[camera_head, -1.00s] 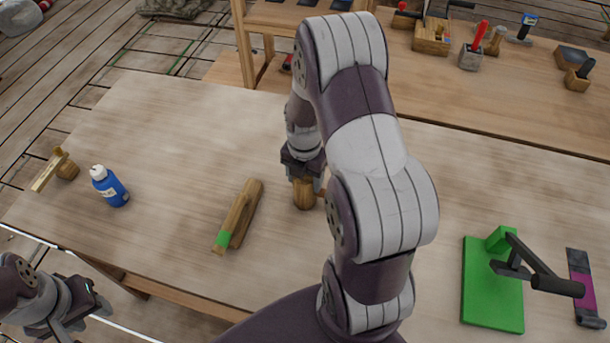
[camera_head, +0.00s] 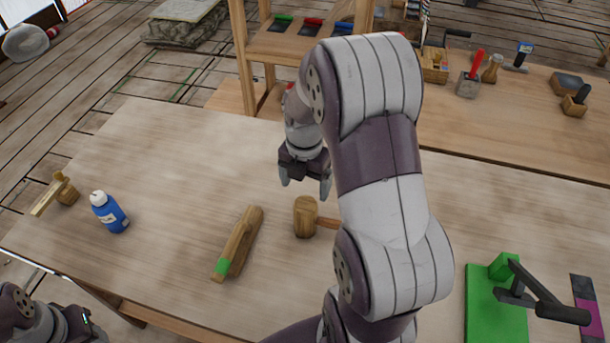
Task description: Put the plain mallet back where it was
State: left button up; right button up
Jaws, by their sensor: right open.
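A plain wooden mallet (camera_head: 305,217) rests on the light wooden table near its middle. Its head stands on the table, and its brown handle points right and passes behind my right arm. My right gripper (camera_head: 305,188) is open and empty just above and behind the mallet head, apart from it. Another mallet-like wooden tool (camera_head: 62,189) lies at the table's far left. My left gripper (camera_head: 92,328) shows only in part at the lower left corner, and its jaws are not clear.
A wooden block with a green end (camera_head: 238,245) lies left of the mallet. A green plate with a black-handled clamp (camera_head: 497,312) is at the right. A rear bench (camera_head: 500,125) holds several tools. The table's back left is clear.

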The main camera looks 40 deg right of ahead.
jog(key=s+a+m, duration=0.3)
jog(key=a+m, duration=0.3)
jog(key=m, duration=0.5)
jog(key=s+a+r+m+t, duration=0.1)
jog(key=s+a+m, duration=0.3)
jog(key=m, duration=0.8)
jog(key=shift+a, duration=1.25)
